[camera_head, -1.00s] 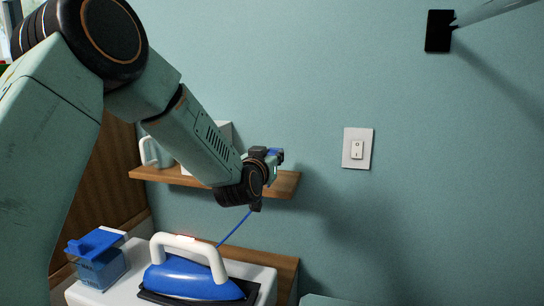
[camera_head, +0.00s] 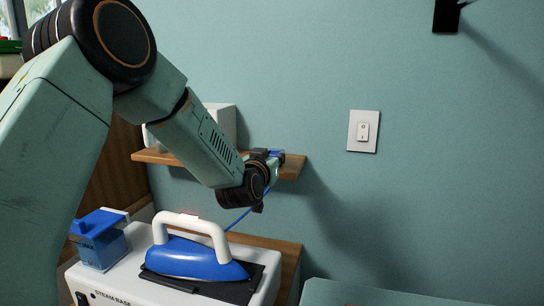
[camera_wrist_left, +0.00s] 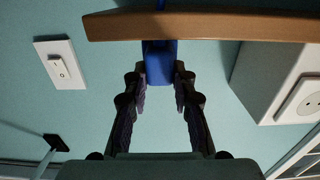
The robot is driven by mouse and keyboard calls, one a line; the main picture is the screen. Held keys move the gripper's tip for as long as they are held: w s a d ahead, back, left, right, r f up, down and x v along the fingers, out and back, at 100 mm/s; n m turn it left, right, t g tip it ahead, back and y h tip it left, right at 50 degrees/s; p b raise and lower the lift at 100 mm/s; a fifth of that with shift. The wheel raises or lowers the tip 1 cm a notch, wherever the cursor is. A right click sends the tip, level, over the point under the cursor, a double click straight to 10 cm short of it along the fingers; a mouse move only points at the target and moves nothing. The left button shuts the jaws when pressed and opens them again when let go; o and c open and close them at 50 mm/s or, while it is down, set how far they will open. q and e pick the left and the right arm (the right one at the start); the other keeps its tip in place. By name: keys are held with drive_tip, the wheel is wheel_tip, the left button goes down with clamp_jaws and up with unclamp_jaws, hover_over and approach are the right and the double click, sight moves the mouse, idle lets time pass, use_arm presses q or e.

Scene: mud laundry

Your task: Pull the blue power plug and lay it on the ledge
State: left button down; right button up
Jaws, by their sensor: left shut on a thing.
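The blue power plug (camera_wrist_left: 160,62) is held between the fingers of my left gripper (camera_wrist_left: 160,88) in the left wrist view. In the head view the gripper (camera_head: 270,155) is near the right end of the wooden ledge (camera_head: 292,171), and a little blue of the plug shows at its tip. A blue cord (camera_head: 236,222) hangs from there down toward the iron. In the wrist view the ledge (camera_wrist_left: 230,27) crosses close beyond the plug. I cannot tell whether plug and ledge touch. My right gripper is not in view.
A white box (camera_head: 222,120) stands on the ledge; the wrist view shows a round socket (camera_wrist_left: 301,98) on a white box. Below are a blue iron (camera_head: 190,260) on a white steam base and a blue container (camera_head: 99,245). A light switch (camera_head: 363,132) is on the wall.

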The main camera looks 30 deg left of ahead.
use_arm(q)
drive_tip(key=shift+w+d+f, duration=0.15)
drive_tip(key=shift+w+d, duration=0.05)
drive_tip(key=shift+w, duration=0.1)
drive_tip(key=shift+s, duration=0.1)
drive_tip(key=c, duration=1.5)
unclamp_jaws()
drive_tip(key=shift+s, duration=0.2)
drive_tip(key=o, duration=0.3)
drive_tip(key=shift+s+a+r, duration=0.15)
drive_tip(key=shift+r, duration=0.05)
drive_tip(key=shift+o, duration=0.9)
drive_tip(key=shift+w+f, duration=0.2)
drive_tip(key=shift+w, duration=0.15)
drive_tip(key=v, duration=1.2)
